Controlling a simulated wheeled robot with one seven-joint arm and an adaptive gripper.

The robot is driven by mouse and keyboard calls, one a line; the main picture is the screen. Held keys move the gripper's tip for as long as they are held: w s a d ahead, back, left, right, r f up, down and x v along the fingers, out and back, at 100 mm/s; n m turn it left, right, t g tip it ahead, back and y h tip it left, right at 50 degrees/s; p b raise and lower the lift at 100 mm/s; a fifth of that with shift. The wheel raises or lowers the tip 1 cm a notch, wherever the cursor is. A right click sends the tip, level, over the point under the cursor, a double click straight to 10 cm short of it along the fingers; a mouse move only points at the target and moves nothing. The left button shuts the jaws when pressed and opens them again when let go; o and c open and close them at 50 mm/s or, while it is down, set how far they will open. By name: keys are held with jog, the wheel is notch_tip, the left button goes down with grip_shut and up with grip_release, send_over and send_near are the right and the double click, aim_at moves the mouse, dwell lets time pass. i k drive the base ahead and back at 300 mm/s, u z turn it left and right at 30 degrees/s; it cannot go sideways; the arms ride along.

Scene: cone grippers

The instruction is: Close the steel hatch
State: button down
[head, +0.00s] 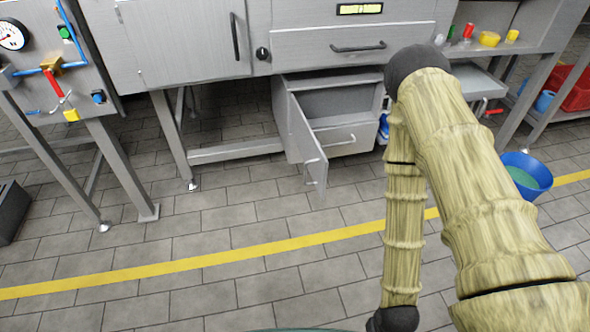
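A low grey steel cabinet stands on the floor under the counter. Its narrow door, which looks like the steel hatch (306,147), hangs open and juts out toward me, with a bar handle (312,161) near its free edge. The cabinet's dark upper compartment (338,102) shows behind it, above a closed drawer (343,139). My arm bends at a dark joint right of the cabinet and runs down to the bottom edge. My gripper lies outside the picture.
A closed steel door (185,40) and a wide drawer (350,42) are above. A pipe panel (50,65) stands at left. A blue bucket (526,175) is on the floor right of my arm. Tiled floor before the hatch is clear, crossed by a yellow line (230,252).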

aim_at(300, 144)
jog(key=u, duration=1.75)
jog(key=k, duration=0.9)
jog(key=z, duration=1.4)
jog(key=i, duration=0.5)
